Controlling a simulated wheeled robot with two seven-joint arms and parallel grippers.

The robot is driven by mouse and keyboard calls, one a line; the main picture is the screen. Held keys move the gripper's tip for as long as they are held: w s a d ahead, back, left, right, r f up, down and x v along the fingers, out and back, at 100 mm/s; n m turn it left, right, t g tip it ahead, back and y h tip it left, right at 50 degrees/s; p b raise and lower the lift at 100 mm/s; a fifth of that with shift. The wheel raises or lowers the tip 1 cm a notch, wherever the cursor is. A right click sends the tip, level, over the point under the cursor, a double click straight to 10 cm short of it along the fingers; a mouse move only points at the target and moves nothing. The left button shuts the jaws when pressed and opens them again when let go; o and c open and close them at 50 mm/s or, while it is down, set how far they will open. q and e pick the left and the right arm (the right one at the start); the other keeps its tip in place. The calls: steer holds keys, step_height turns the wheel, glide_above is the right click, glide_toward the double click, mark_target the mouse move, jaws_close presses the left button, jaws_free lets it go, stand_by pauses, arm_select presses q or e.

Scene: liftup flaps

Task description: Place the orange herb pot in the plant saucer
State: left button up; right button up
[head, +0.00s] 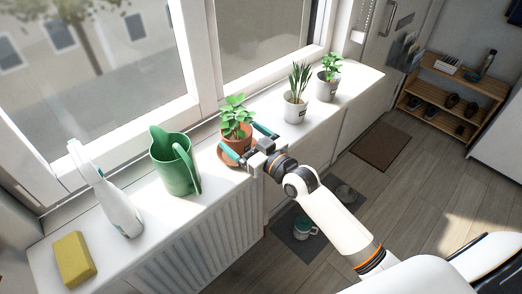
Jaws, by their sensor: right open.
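The orange herb pot (237,134), with a leafy green herb, stands upright on the white windowsill, between the green watering can and the grey pots. The plant saucer (224,160), terracotta-coloured, shows under and around its base, so the pot appears to be in it. My right gripper (247,141) is open, with one teal fingertip on each side of the pot. I cannot tell whether the fingertips touch it. The gripper hides part of the saucer's near right side. My left gripper is not in view.
On the windowsill (205,205) are a green watering can (177,168), a white spray bottle (118,205) and a yellow sponge (73,260) to the left. Two grey potted plants (295,107) (327,86) stand to the right. The window is close behind; a radiator is below.

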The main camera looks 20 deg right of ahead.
steer(key=b+v, duration=0.1)
steer(key=v, duration=0.8)
